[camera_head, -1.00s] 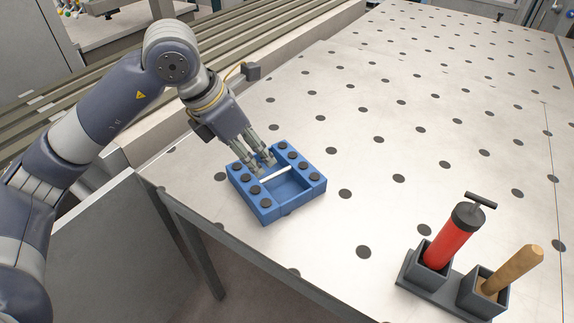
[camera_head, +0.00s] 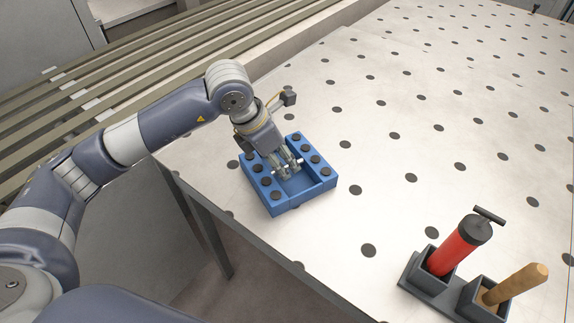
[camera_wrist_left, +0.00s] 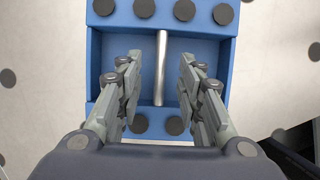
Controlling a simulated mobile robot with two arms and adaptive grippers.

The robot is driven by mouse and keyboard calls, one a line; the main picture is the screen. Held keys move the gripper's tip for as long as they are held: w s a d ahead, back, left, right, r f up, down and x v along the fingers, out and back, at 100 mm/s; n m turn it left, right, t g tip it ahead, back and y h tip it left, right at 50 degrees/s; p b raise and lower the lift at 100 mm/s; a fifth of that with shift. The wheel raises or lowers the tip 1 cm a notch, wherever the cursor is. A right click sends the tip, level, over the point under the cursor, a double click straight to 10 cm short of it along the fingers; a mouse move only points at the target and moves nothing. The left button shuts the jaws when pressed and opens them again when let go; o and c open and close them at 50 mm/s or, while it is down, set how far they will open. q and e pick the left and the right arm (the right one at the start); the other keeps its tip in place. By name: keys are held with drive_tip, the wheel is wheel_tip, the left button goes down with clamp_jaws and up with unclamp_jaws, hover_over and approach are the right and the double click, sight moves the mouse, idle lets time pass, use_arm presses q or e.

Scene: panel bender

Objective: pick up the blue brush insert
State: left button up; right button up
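The blue brush insert (camera_head: 290,205) is an open blue frame with black round knobs along two sides, lying on the perforated table. A thin pale bar (camera_wrist_left: 161,70) spans its recess. My left gripper (camera_head: 288,170) points down into the insert, low over the bar. In the left wrist view, the left gripper's two fingers (camera_wrist_left: 159,62) are spread apart on either side of the bar, with gaps to it. It is open and holds nothing. How deep the fingertips reach is hard to tell. My right gripper is not in view.
A dark holder (camera_head: 421,279) at the front right carries a red cylinder with a black T-handle (camera_head: 459,249) and a wooden handle (camera_head: 516,284). The table (camera_head: 420,140) with dark holes is clear behind and right of the insert. Its front edge runs close by.

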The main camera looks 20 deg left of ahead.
use_arm(q)
drive_tip(key=shift+x, duration=0.9)
drive_tip(key=shift+c, duration=0.5)
clamp_jaws()
drive_tip(key=shift+w+r, duration=0.1)
drive_tip(key=shift+r, duration=0.1)
